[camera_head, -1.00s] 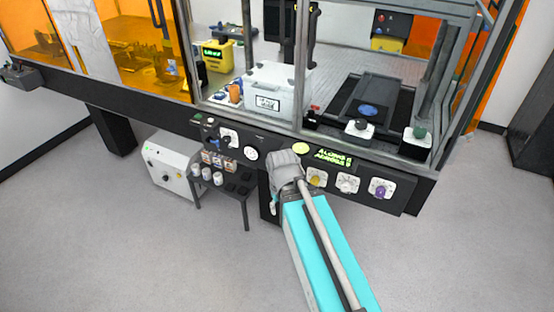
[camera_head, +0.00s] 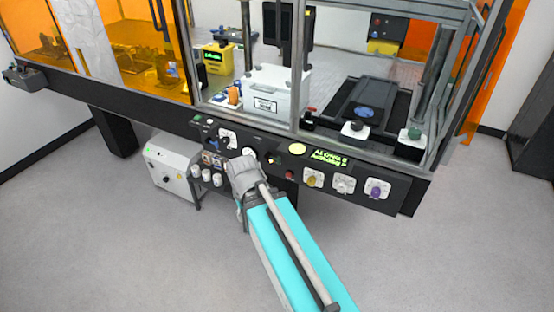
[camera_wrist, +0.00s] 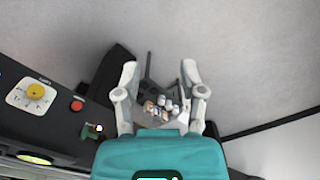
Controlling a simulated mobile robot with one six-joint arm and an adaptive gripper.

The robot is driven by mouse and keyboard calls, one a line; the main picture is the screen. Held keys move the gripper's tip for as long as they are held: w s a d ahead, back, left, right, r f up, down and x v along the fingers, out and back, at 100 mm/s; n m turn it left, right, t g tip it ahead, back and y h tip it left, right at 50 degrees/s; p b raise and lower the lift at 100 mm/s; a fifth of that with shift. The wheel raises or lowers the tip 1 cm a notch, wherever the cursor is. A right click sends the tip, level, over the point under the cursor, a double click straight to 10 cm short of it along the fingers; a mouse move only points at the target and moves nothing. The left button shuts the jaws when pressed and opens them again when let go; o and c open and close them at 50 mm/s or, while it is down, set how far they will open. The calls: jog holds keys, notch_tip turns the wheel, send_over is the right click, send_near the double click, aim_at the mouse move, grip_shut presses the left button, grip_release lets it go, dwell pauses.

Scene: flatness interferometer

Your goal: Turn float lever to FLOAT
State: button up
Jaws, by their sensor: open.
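The front panel (camera_head: 330,169) runs below the enclosure and carries several knobs and buttons. A small dark-and-green lever-like control (camera_wrist: 92,130) with a bright spot beside it is on the panel in the wrist view. I cannot read its label, so I cannot tell whether it is the float lever or how it is set. My gripper (camera_wrist: 159,72) is open, with nothing between its fingers, and points past the panel toward the floor.
The panel also holds a yellow knob (camera_head: 313,179), a white knob (camera_head: 343,184), a purple knob (camera_head: 376,188) and a red button (camera_head: 290,174). A small stand with white cups (camera_head: 206,175) and a white box (camera_head: 168,165) stand below left. Open floor lies in front.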

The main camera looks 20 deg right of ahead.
jog(key=shift+f, duration=0.1)
jog(key=m+t+h+b, duration=1.05)
jog(key=h+b, duration=0.35)
jog(key=b, duration=1.1)
send_near(278, 159)
jog(key=v, duration=0.4)
jog(key=shift+d+f+t, duration=0.2)
jog(key=shift+t, duration=0.25)
jog(key=shift+w, duration=0.1)
jog(key=x, duration=1.3)
jog(key=shift+w+d, duration=0.15)
jog(key=shift+d, duration=0.25)
